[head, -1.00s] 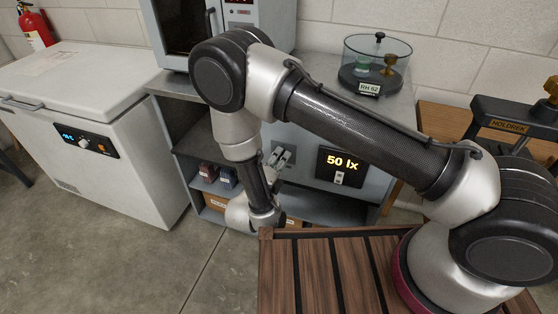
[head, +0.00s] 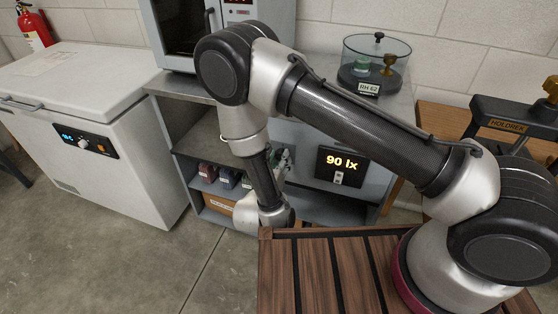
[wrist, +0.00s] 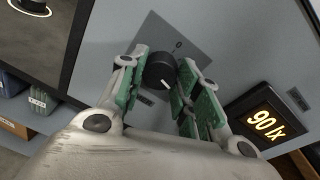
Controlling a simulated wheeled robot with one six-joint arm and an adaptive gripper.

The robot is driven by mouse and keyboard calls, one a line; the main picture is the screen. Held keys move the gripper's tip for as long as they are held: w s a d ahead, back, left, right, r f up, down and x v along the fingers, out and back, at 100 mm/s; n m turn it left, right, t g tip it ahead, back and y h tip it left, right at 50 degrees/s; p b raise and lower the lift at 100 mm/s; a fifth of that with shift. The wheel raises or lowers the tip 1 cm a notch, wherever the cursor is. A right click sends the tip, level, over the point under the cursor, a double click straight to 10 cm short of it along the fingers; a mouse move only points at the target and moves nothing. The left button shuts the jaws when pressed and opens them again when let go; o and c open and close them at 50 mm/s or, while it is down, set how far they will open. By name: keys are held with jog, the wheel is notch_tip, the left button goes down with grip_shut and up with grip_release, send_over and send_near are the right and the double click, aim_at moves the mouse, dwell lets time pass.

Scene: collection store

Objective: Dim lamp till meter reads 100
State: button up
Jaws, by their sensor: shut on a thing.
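The meter (head: 342,166) on the front panel of the grey bench reads 90 lx in yellow digits; it also shows in the wrist view (wrist: 265,121). A black round knob (wrist: 160,71) with a white pointer line sits on a grey plate (wrist: 189,40) to the left of the meter. My gripper (wrist: 158,80) is shut on the knob, its green-padded fingers on either side. The pointer points down and slightly right in the wrist view. In the head view my gripper (head: 283,158) is partly hidden by my arm, and the knob is hidden. The lamp cannot be made out.
A glass desiccator (head: 376,62) labelled RH 62 stands on the bench top. Below are shelves with small boxes (head: 228,178). A white chest freezer (head: 120,185) stands at left, a wooden slatted surface (head: 325,275) in front.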

jog(key=shift+s+d+f+m, duration=0.1)
jog(key=shift+m, duration=0.8)
jog(key=shift+f+m, duration=0.1)
jog(key=shift+m, duration=0.8)
jog(key=shift+t+y, duration=0.3)
jog(key=shift+y, duration=0.1)
jog(key=o, duration=1)
jog(key=shift+o, duration=0.2)
jog(key=shift+r, duration=0.1)
notch_tip(320, 180, up, 10)
